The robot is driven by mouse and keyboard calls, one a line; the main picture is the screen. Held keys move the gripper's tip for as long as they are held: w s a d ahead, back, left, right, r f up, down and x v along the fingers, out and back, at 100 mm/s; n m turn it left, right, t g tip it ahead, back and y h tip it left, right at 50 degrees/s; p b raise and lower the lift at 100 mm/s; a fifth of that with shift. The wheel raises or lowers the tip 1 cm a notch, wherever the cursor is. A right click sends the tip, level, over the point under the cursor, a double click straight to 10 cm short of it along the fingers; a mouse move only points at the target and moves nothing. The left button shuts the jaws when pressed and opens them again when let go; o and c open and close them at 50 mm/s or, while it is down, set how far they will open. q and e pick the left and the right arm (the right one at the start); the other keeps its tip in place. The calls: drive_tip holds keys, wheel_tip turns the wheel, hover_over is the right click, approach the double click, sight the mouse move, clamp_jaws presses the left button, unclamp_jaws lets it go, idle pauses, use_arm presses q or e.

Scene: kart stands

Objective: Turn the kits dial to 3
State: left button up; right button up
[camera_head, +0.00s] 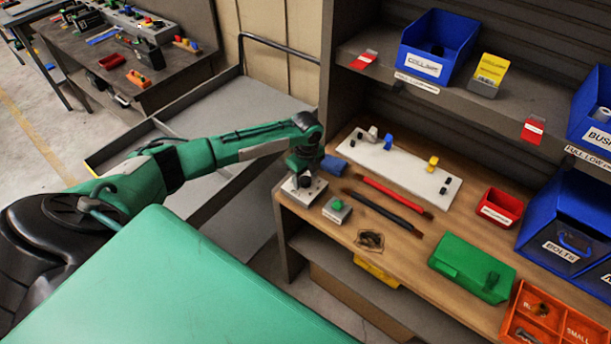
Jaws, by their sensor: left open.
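A small grey box (313,193) sits at the near left corner of the wooden bench. A dark knob-like part shows on its top, partly hidden by my gripper. I cannot read any marking or number on it, so I cannot tell whether it is the kits dial or where it points. My left gripper (303,181) reaches in from the left, pointing down right at the box's top. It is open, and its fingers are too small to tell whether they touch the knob. My right gripper is not in view.
A small box with a green button (337,209) stands just right of the grey box. A white board (395,168) with pegs, red and black rods (384,212), a green case (470,268) and a red bin (500,207) lie farther right. A shelf overhangs the back.

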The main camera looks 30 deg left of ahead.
sight(306, 178)
use_arm(q)
wheel_tip(306, 178, up, 14)
drive_tip(key=b, duration=0.4)
drive_tip(key=shift+w, duration=0.15)
drive_tip(key=shift+d+f, duration=0.1)
